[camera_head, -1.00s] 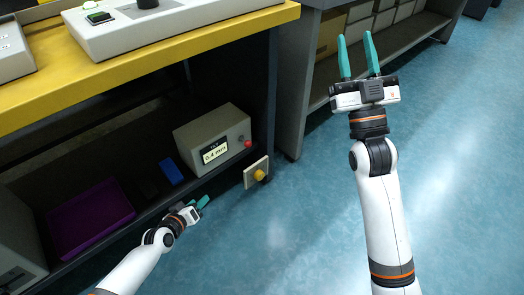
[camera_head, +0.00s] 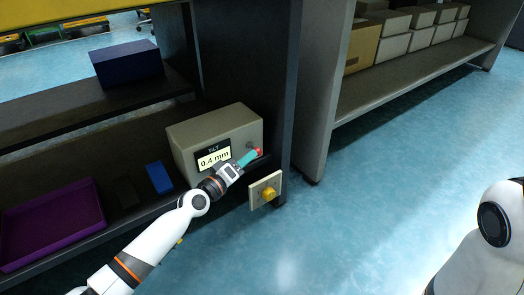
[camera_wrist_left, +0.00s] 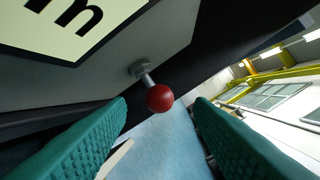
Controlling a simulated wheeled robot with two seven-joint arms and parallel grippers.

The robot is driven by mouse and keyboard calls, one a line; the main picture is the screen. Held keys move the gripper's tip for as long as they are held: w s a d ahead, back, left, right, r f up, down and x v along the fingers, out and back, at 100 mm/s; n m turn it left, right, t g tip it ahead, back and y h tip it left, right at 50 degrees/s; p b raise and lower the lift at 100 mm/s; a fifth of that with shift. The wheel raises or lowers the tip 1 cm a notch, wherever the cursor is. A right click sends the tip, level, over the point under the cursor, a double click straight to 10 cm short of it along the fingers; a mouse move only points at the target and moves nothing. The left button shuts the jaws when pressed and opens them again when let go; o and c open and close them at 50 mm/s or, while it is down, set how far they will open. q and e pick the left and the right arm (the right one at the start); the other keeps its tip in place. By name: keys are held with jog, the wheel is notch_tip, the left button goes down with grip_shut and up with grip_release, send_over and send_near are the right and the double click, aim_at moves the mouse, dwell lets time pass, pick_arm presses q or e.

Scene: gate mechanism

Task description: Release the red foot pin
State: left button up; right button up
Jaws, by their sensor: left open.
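The red foot pin (camera_head: 258,151) is a small red ball on a short metal stem, sticking out of the right end of a grey box (camera_head: 208,125). The box's display (camera_head: 213,158) reads "TILT 0.4 mm". My left gripper (camera_head: 248,158) is at that end of the box, its teal fingers partly hiding the pin. In the left wrist view the red ball (camera_wrist_left: 160,98) lies between the tips of the open fingers, with a visible gap on each side. My right gripper is out of view; only part of my right arm shows at the right edge.
A plate with a yellow knob (camera_head: 269,193) is just below the pin. A blue block (camera_head: 159,178), a purple tray (camera_head: 50,226) and a dark blue box (camera_head: 127,65) are on the shelves. A dark upright panel (camera_head: 270,80) stands close behind the pin. The floor at right is clear.

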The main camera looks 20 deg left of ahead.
aim_at(258, 151)
pick_arm(q)
jog(key=b+x, duration=0.1)
jog(key=x, duration=0.5)
jog(key=shift+w+d+f+b, duration=0.15)
jog(key=shift+b, duration=0.2)
jog(key=shift+w+d, duration=0.25)
jog(key=shift+w, duration=0.35)
jog(key=shift+c, duration=0.6)
grip_shut()
